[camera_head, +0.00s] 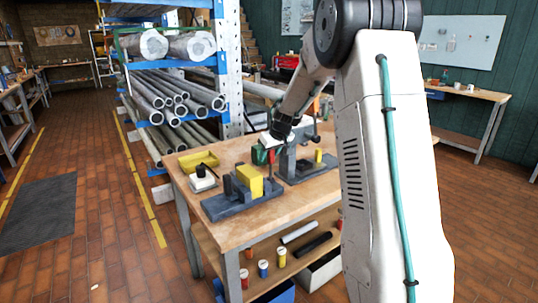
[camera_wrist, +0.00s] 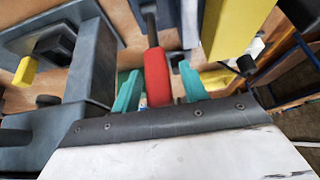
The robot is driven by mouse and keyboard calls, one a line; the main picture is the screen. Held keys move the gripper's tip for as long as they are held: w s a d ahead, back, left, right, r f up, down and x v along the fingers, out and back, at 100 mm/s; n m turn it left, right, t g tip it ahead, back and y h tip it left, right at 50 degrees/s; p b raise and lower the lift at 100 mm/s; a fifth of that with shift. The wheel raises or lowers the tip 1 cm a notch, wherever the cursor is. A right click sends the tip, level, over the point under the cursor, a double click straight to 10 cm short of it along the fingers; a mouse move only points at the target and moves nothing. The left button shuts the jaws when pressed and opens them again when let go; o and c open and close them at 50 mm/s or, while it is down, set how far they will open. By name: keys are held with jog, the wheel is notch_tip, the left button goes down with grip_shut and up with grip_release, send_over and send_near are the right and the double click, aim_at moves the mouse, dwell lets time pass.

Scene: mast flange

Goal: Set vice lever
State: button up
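A red lever grip (camera_head: 271,156) on a dark rod stands between two grey vices on the workbench. It also shows in the wrist view (camera_wrist: 157,76). The near vice (camera_head: 228,205) holds a yellow block (camera_head: 250,181), seen at the upper right of the wrist view (camera_wrist: 228,28). The far vice (camera_head: 301,172) stands behind it, with a small yellow piece at its right. My gripper (camera_wrist: 160,88) has teal fingers on both sides of the red grip, and narrow gaps seem to show beside it. The rod's lower joint is hidden.
A yellow tray (camera_head: 198,160) and a white, black-topped item (camera_head: 203,178) lie on the bench (camera_head: 235,233) at left. A shelf below holds small cylinders and tubes. A blue rack (camera_head: 222,60) with metal pipes stands behind. Brick floor at left is open.

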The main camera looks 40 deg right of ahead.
jog(key=v, duration=0.7)
jog(key=shift+s+r, duration=0.25)
jog(key=shift+r, duration=0.05)
jog(key=shift+w+a+r, duration=0.1)
